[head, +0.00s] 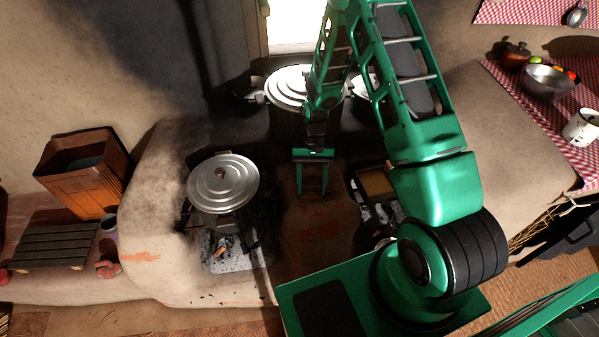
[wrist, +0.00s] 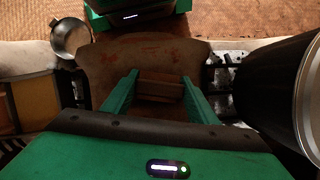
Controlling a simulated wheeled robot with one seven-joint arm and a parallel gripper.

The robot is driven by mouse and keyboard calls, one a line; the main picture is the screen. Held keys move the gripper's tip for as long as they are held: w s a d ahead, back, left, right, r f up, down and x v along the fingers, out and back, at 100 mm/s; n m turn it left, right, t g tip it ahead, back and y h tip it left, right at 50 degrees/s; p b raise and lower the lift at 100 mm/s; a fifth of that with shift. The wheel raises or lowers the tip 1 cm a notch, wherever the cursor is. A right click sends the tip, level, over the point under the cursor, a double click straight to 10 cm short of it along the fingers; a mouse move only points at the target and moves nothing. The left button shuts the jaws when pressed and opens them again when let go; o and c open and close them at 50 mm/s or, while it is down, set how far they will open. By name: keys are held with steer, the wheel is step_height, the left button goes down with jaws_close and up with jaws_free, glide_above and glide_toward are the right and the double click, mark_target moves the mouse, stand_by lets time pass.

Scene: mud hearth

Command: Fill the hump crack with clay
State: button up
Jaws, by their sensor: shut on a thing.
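The dark brown clay hump (head: 318,228) lies between the two fire openings in the head view. In the wrist view the hump (wrist: 150,52) spreads ahead of the fingers, with small reddish marks on it. I cannot make out a crack for certain. My gripper (head: 312,180) points down over the back part of the hump. In the wrist view its green fingers (wrist: 158,100) are shut on a brown block (wrist: 160,88), which spans the space between them. The block's underside is hidden, so I cannot tell whether it touches the hump.
A lidded pot (head: 223,183) sits over the left fire. A large lidded pot (head: 290,88) stands close behind my gripper; a dark pot (wrist: 275,90) rises at the right of the wrist view. A wooden-framed box (head: 376,183) is to the right. An orange bin (head: 82,178) stands far left.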

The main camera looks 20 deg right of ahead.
mark_target(303, 184)
steer(key=shift+w+a, duration=0.15)
steer(key=shift+a, duration=0.6)
steer(key=shift+w+a, duration=0.1)
steer(key=shift+a, duration=0.65)
steer(key=shift+w+a+r, duration=0.1)
steer(key=shift+r, duration=3.9)
